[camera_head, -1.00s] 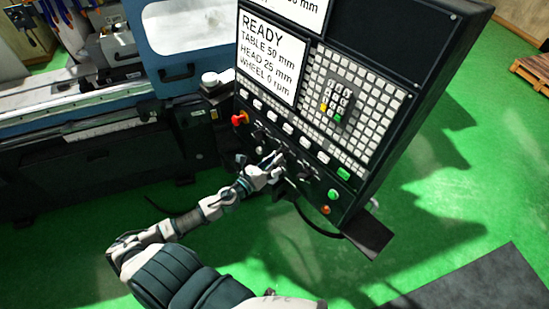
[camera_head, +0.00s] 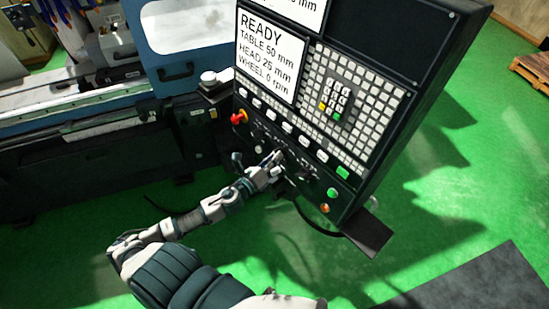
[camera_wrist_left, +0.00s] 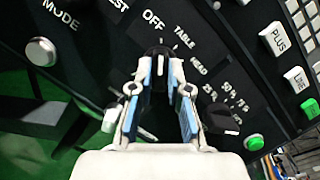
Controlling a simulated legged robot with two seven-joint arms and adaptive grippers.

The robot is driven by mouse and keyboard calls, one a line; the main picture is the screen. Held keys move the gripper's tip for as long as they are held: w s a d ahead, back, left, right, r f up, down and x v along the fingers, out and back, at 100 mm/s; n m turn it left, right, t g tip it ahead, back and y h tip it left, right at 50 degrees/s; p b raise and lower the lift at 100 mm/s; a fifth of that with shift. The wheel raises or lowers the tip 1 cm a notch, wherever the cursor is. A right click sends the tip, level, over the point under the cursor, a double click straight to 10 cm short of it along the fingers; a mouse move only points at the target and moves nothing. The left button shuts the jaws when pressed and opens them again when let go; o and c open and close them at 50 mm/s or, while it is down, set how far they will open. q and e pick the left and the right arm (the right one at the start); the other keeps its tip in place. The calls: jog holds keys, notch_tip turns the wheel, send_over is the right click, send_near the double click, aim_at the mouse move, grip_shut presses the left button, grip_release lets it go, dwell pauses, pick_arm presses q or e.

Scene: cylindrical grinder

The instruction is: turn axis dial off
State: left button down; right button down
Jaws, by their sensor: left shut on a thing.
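The axis dial (camera_wrist_left: 159,54) is a dark knob on the control panel, with the labels OFF, TABLE and HEAD around it in the left wrist view. A small white mark shows at its top, on the side towards OFF; its exact setting is hard to tell. My left gripper (camera_wrist_left: 160,68) is shut on the dial, with one blue-padded finger on each side of it. In the head view my left gripper (camera_head: 274,161) is at the lower part of the panel and hides the dial. My right gripper is not in view.
A percentage dial (camera_wrist_left: 221,118) and a green button (camera_wrist_left: 254,142) sit right of the gripper. A round button (camera_wrist_left: 40,51) is near MODE. The panel (camera_head: 390,105) carries a screen (camera_head: 268,56) reading READY, keys and a red emergency stop (camera_head: 239,117).

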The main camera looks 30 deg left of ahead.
pick_arm(q)
jog(key=shift+w+a+r, duration=0.1)
jog(key=shift+r, duration=0.1)
jog(key=c, duration=1.1)
grip_release()
jog(key=shift+a+f, duration=0.1)
jog(key=shift+f, duration=0.05)
jog(key=shift+s+f, duration=0.1)
jog(key=shift+s, duration=0.3)
jog(key=s, duration=0.3)
jog(key=s+a, duration=0.1)
jog(key=s, duration=0.3)
jog(key=s+a, duration=0.1)
jog(key=s, duration=0.3)
jog(key=shift+s, duration=0.1)
